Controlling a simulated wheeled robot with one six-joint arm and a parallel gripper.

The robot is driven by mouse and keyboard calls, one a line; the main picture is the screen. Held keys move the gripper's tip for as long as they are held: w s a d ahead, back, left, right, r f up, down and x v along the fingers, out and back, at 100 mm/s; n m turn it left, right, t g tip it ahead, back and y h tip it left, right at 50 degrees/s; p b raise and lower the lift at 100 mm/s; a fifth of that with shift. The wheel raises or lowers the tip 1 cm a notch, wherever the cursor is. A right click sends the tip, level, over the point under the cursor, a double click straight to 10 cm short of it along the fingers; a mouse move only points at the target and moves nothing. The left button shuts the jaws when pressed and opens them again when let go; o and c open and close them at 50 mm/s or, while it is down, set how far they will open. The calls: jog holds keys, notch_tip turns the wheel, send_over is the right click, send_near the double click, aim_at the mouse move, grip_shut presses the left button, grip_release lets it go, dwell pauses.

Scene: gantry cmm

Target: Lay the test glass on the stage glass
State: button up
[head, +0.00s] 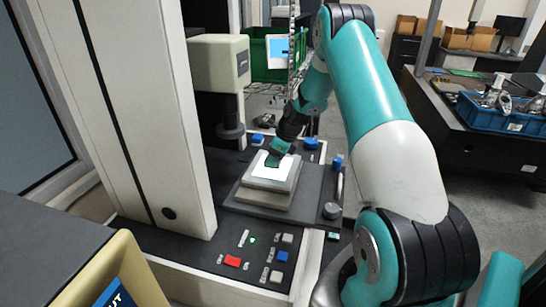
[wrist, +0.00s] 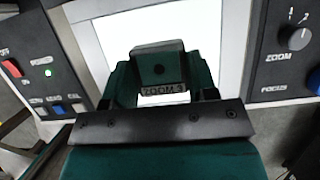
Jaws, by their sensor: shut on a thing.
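The stage glass (head: 263,172) is a bright white lit panel on a stepped grey stage; in the wrist view it fills the area beyond my fingers (wrist: 110,38). My gripper (head: 276,157) points down over it. In the wrist view my gripper (wrist: 160,74) is shut on a small dark grey-green block (wrist: 159,52), which I take to be the test glass. The block shows in front of the lit panel. I cannot tell whether it touches the panel.
The column with a cream optics head (head: 219,62) stands at the left, beside the stage. A front panel has a red button (head: 233,261) and a blue button (head: 282,257). A zoom knob (wrist: 299,38) is right of the stage.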

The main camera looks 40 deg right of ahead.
jog(key=shift+f, duration=0.4)
jog(key=shift+f, duration=0.15)
jog(key=o, duration=0.9)
jog(key=shift+o, duration=0.2)
